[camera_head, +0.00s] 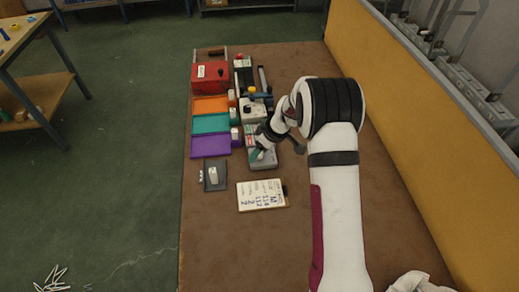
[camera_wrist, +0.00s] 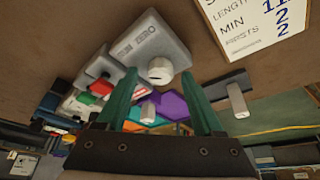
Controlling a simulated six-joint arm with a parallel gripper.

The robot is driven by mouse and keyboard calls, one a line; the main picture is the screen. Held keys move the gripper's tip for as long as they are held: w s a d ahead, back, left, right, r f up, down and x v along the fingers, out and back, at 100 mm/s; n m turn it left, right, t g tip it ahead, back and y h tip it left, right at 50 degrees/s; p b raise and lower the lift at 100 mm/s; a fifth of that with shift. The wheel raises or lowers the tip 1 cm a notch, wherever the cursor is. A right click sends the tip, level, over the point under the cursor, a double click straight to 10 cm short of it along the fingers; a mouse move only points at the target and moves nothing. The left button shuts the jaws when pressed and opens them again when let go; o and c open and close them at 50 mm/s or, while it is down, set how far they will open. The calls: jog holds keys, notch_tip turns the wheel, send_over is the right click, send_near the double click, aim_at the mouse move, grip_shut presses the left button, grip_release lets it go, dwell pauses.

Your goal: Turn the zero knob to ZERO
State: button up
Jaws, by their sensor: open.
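The zero knob (camera_wrist: 160,71) is a round white knob with a small dark mark, on a grey box (camera_wrist: 150,38) with printed labels, one seeming to read ZERO upside down. In the head view the grey box (camera_head: 264,164) sits near the middle of the brown table, partly covered by my gripper. My gripper (camera_wrist: 160,80) has two green fingers, spread apart. In the wrist view the knob appears between the fingertips; I cannot tell how far it is from them. In the head view my gripper (camera_head: 257,153) is over the box, and the knob is hidden.
A printed card (camera_head: 262,195) lies in front of the box. A dark plate with a white piece (camera_head: 213,174) is to the left. Purple (camera_head: 210,146), teal (camera_head: 208,124) and orange (camera_head: 208,104) trays and a red box (camera_head: 208,78) stand behind.

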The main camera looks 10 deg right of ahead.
jog(key=shift+f, duration=0.15)
grip_shut()
jog(key=shift+m, duration=0.3)
jog(key=m+t+h, duration=0.1)
jog(key=m, duration=0.2)
jog(key=shift+a+m, duration=0.15)
jog(key=shift+m, duration=0.25)
jog(key=m+h, duration=0.2)
jog(key=m, duration=0.2)
jog(key=shift+a, duration=0.15)
jog(key=m+h, duration=0.2)
jog(key=m, duration=0.3)
jog(key=shift+a, duration=0.1)
jog(key=shift+a+m+g+h, duration=0.1)
jog(key=shift+m+g+h, duration=0.45)
jog(key=shift+m, duration=1.65)
